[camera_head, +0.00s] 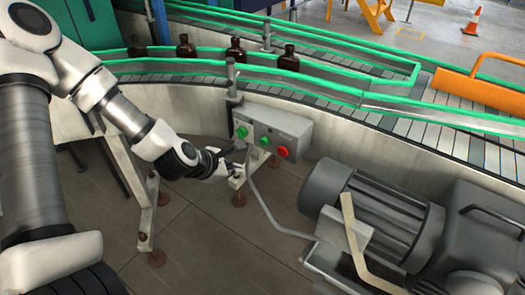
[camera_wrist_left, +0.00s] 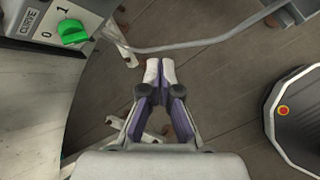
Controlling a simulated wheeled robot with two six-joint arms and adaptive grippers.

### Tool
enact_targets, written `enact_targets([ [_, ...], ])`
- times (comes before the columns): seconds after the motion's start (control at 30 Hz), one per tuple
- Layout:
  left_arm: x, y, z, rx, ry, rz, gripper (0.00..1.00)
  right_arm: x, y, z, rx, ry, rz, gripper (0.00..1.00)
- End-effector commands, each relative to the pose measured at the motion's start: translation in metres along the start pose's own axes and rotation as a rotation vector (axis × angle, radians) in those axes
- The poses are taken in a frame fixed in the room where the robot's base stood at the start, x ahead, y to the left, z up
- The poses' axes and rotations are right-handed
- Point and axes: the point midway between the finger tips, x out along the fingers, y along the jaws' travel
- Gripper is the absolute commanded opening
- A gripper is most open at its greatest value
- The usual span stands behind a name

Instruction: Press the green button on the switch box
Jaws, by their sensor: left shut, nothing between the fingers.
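The grey switch box (camera_head: 292,133) is mounted on the side of the conveyor in the head view. It carries a green knob (camera_head: 241,132) at the left, a green button (camera_head: 264,141) in the middle and a red button (camera_head: 282,151) at the right. My left gripper (camera_head: 236,172) is shut and empty, below and slightly left of the box, apart from the buttons. In the left wrist view the closed fingertips (camera_wrist_left: 160,72) point toward the floor area. The green knob (camera_wrist_left: 72,31) shows at upper left, beside the marks CURVE, 0 and 1. My right gripper is not in view.
A grey cable (camera_head: 262,205) hangs from the box and curves toward a large grey motor (camera_head: 385,215) at the right. Several amber bottles (camera_head: 288,58) stand on the conveyor behind green rails (camera_head: 330,83). A conveyor leg (camera_head: 145,195) stands near my left arm.

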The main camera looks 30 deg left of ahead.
Motion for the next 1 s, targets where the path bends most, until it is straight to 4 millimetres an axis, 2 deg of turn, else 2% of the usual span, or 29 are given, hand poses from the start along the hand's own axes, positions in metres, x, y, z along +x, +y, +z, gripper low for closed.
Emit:
enact_targets([
  [0.37,0.002,0.003,0.002,-0.017,-0.003,0.004,0.0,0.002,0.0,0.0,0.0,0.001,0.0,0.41],
  [0.57,0.018,0.011,0.009,-0.011,-0.003,0.005,0.0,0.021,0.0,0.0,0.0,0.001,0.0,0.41],
  [0.9,0.054,0.036,0.033,-0.012,-0.003,0.006,0.0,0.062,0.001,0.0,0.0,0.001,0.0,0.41],
  [1.0,0.059,0.042,0.039,-0.013,-0.003,0.005,0.0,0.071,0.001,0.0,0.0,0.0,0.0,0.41],
])
